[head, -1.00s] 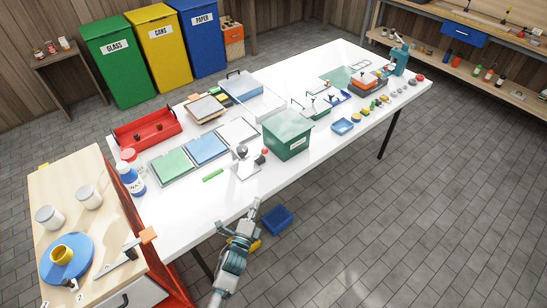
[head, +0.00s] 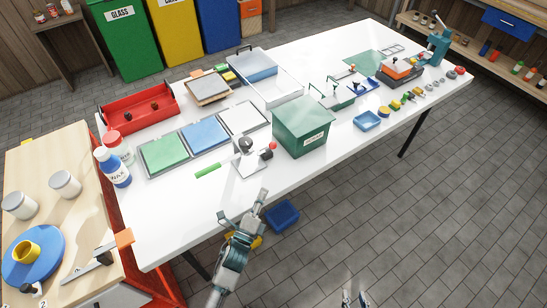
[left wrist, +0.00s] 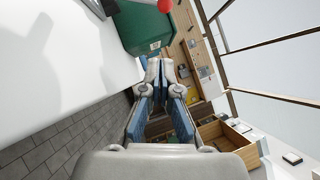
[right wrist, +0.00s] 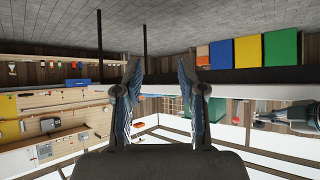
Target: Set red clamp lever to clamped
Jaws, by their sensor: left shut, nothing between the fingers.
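A metal clamp with a red ball knob (head: 272,146) stands on a white plate near the front edge of the white bench, left of the green box. A green bar (head: 208,171) lies at its left. I cannot tell surely which way its lever is set. In the left wrist view the red knob (left wrist: 165,5) shows at the top edge. My left gripper (head: 263,193) is shut and empty, in front of the bench edge and apart from the clamp; its fingers (left wrist: 160,63) meet in the left wrist view. My right gripper (right wrist: 158,68) is open and empty, low at the head view's bottom edge.
The green box (head: 303,127) stands right beside the clamp. Green, blue and white trays (head: 165,153) lie behind it. More small clamps and parts stand further right. A blue bin (head: 282,214) is on the floor below the edge. A wooden side bench (head: 95,205) is at left.

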